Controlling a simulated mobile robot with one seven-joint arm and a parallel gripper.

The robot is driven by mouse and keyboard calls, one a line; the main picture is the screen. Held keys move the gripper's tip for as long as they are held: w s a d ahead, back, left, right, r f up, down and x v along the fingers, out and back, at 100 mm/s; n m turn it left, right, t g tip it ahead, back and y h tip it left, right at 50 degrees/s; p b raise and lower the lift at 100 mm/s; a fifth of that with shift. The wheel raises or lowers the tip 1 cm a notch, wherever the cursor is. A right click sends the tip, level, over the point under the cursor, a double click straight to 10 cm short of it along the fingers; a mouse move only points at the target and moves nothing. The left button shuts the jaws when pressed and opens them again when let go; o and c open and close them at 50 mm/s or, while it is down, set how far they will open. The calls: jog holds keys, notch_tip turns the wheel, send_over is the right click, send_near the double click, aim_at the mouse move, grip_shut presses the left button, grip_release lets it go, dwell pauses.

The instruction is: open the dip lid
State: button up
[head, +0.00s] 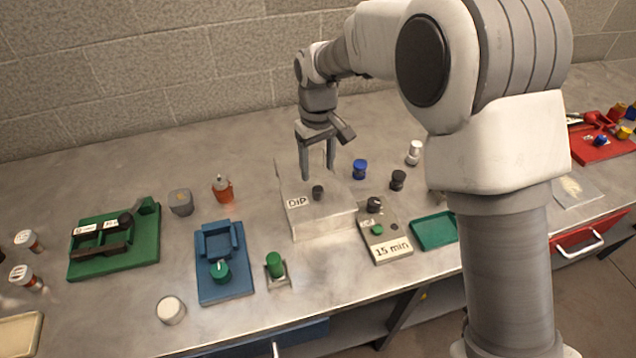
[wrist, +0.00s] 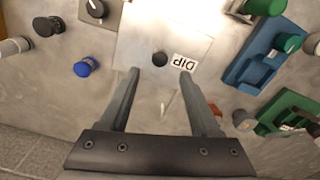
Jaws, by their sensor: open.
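The dip box is a pale grey box whose flat lid (head: 305,186) carries a "DIP" label and a small dark round knob (head: 318,192). The lid lies flat on the box and looks shut. In the wrist view the lid (wrist: 140,55) is at the top middle, with the knob (wrist: 160,59) left of the label. My gripper (head: 318,178) is over the lid, fingers pointing down, near the knob. In the wrist view my gripper (wrist: 160,73) has its fingers spread, with the knob between and just beyond the tips. I cannot tell the exact height above the lid.
A timer marked "15 min" (head: 393,248) and a green tray (head: 434,231) stand right of the box. A blue fixture (head: 224,285) and a green-topped piece (head: 275,266) stand to its left. Blue (head: 359,169) and black (head: 398,180) capped items stand close behind right.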

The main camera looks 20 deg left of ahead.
aim_at(318, 188)
notch_tip(318, 188, down, 7)
jog(key=shift+r, duration=0.2)
grip_shut()
dwell(0.3)
dwell(1.2)
